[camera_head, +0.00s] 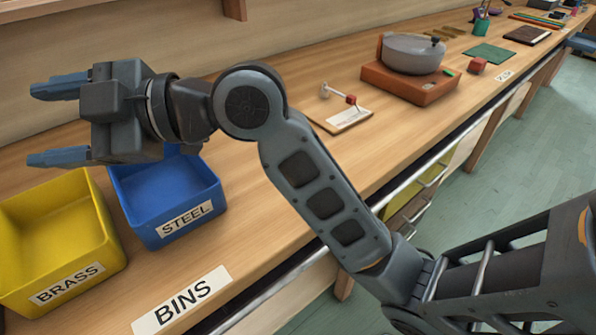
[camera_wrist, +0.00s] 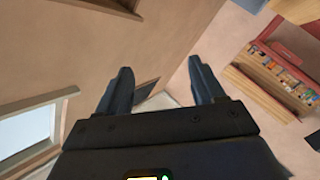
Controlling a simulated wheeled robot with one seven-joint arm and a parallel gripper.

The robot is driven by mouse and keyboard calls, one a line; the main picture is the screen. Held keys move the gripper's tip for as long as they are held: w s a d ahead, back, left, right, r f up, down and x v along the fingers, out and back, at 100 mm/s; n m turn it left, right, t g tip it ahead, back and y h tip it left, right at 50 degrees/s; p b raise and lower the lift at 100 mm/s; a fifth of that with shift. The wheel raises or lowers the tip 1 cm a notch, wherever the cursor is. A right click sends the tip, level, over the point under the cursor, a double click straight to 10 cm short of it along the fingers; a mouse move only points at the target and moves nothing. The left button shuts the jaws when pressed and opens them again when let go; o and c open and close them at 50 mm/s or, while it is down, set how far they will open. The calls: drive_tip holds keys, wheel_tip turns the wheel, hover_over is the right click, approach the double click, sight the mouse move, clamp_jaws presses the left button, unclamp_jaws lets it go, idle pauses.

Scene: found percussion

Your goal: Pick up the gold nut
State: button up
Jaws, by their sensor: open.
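No gold nut can be made out in either view. My gripper (camera_head: 58,124) is open and empty in the head view, its two blue-grey fingers spread and pointing left, raised above the bench near the bins. Its fingers also show in the wrist view (camera_wrist: 160,92), with nothing between them. A yellow bin labelled BRASS (camera_head: 80,262) stands at the lower left. A blue bin labelled STEEL (camera_head: 170,213) stands beside it, partly behind my gripper. No contents are visible in the shown parts of the bins.
A BINS label (camera_head: 182,300) lies on the wooden bench (camera_head: 255,205). Farther along are a small card with a mallet-like object (camera_head: 345,116), a grey pan (camera_head: 412,53) on a reddish block (camera_head: 410,84), and a green mat (camera_head: 489,54). A metal rail runs along the front edge.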

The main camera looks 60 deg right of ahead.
drive_tip(key=s+d+f+n+g+h, duration=0.3)
drive_tip(key=s+d+f+g, duration=0.1)
drive_tip(key=d, duration=0.5)
drive_tip(key=s+d+f+n+g+h, duration=0.4)
drive_tip(key=s+d+g, duration=0.1)
drive_tip(key=d, duration=0.5)
drive_tip(key=s+d+f+n+g+h, duration=0.4)
drive_tip(key=s+d, duration=0.1)
drive_tip(key=d, duration=0.4)
drive_tip(key=shift+s+d+f+g+b, duration=0.1)
drive_tip(key=shift+s+d+g+b, duration=0.15)
drive_tip(key=shift+s+g+b, duration=0.1)
drive_tip(key=shift+d+f, duration=0.1)
drive_tip(key=shift+f, duration=0.2)
drive_tip(key=shift+w+f, duration=0.1)
drive_tip(key=shift+f, duration=3.45)
drive_tip(key=shift+c, duration=0.4)
drive_tip(key=c, duration=1.1)
drive_tip(key=shift+c, duration=0.2)
